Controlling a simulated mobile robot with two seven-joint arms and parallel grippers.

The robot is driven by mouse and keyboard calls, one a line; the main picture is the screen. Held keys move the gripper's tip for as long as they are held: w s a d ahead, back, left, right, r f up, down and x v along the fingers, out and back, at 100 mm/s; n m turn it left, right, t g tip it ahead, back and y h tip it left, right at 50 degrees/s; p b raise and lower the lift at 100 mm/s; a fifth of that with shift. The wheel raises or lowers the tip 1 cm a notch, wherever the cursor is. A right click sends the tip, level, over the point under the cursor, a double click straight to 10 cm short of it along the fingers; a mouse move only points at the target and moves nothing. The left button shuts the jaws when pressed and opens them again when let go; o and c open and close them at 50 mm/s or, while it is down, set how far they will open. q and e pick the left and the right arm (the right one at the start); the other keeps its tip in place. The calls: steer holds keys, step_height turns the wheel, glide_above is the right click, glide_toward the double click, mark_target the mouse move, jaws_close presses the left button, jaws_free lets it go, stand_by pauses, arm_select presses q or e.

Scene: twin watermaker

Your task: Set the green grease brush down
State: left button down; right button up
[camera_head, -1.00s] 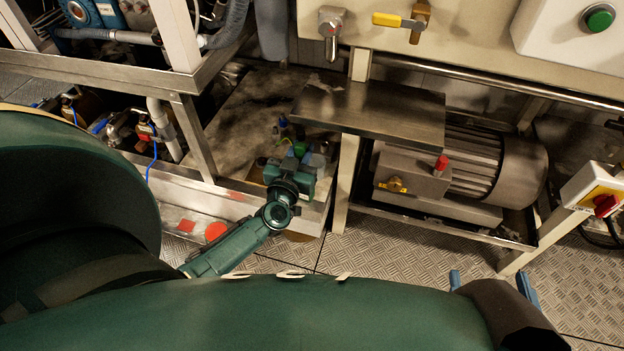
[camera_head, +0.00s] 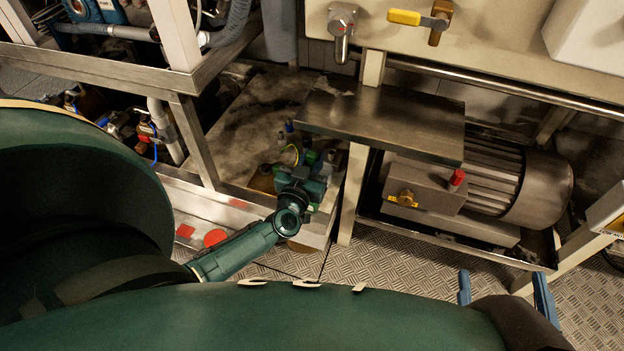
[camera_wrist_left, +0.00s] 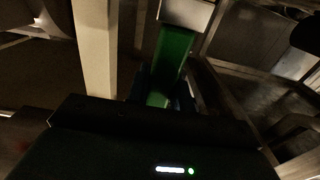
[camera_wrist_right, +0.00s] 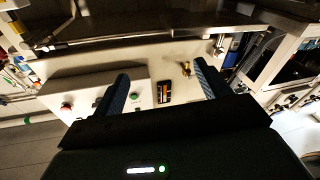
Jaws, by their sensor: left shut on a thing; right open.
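The green grease brush shows in the left wrist view (camera_wrist_left: 174,58) as a flat green strip. My left gripper (camera_wrist_left: 165,88) is shut on it, with blue fingers on both sides. In the head view my left gripper (camera_head: 304,160) is low by the front of the frame's grimy lower shelf, left of a cream post. A small green patch of the brush (camera_head: 312,157) shows there; the rest is hidden by my wrist. I cannot tell whether the brush touches a surface. My right gripper (camera_head: 503,287) is open and empty over the floor; its spread fingers show in the right wrist view (camera_wrist_right: 160,75).
The grimy lower shelf (camera_head: 240,125) has bare room behind my left gripper. A metal plate (camera_head: 385,118) juts out at right, above a motor (camera_head: 500,180). The cream post (camera_head: 353,190) stands close to my left gripper. Chequered floor (camera_head: 400,250) lies in front.

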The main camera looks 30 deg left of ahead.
arm_select(q)
step_height(320, 180, down, 5)
steer(key=b, duration=0.2)
steer(key=shift+s+f+b, duration=0.1)
steer(key=shift+f+b, duration=0.05)
steer(key=shift+b, duration=0.25)
steer(key=shift+f, duration=0.1)
steer(key=shift+r, duration=0.2)
steer(key=c, duration=1.2)
jaws_free()
arm_select(e)
steer(key=shift+w+a+y, duration=0.15)
steer(key=shift+a+y, duration=0.2)
steer(key=shift+y, duration=0.05)
steer(key=shift+f, duration=0.1)
